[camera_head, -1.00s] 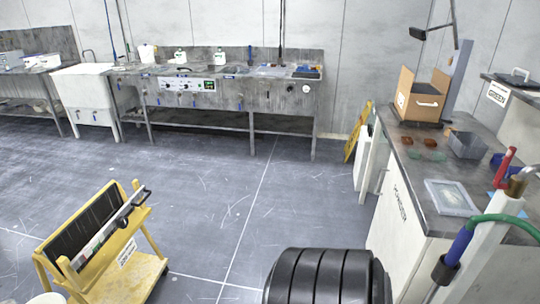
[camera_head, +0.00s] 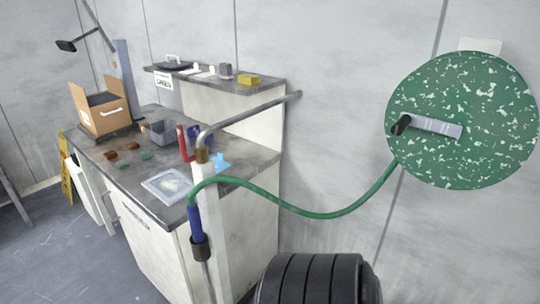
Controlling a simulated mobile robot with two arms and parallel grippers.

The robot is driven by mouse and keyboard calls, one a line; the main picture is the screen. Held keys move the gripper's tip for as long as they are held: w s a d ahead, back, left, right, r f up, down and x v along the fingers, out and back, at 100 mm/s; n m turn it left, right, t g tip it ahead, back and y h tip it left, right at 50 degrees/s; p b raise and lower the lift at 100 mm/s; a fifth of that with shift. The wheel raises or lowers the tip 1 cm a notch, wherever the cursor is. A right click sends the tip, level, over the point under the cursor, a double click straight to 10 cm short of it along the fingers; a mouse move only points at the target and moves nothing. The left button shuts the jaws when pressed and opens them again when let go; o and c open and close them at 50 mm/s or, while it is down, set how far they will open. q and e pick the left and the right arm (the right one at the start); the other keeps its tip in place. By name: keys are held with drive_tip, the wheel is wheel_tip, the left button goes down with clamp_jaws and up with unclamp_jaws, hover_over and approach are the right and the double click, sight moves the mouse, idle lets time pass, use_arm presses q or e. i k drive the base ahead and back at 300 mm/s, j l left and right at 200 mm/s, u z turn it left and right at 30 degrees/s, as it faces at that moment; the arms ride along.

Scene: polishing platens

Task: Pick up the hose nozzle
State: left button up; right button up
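The hose nozzle (camera_head: 196,226) hangs upright at the front right corner of the counter, beside a white post (camera_head: 215,200). It has a blue grip, a dark collar below and a thin metal tube pointing down. A green hose (camera_head: 310,214) runs from its top, sags, and rises to a round speckled green disc (camera_head: 465,105) on the wall. Neither of my grippers shows in the head view.
The counter (camera_head: 125,182) carries a cardboard box (camera_head: 102,112), a grey bin (camera_head: 158,133), small red and green pieces and a framed pale tray (camera_head: 167,187). A metal pipe (camera_head: 250,110) and red handle (camera_head: 184,145) rise near the nozzle. Open floor lies at left.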

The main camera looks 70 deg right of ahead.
sight(194, 212)
drive_tip(key=z, duration=1.75)
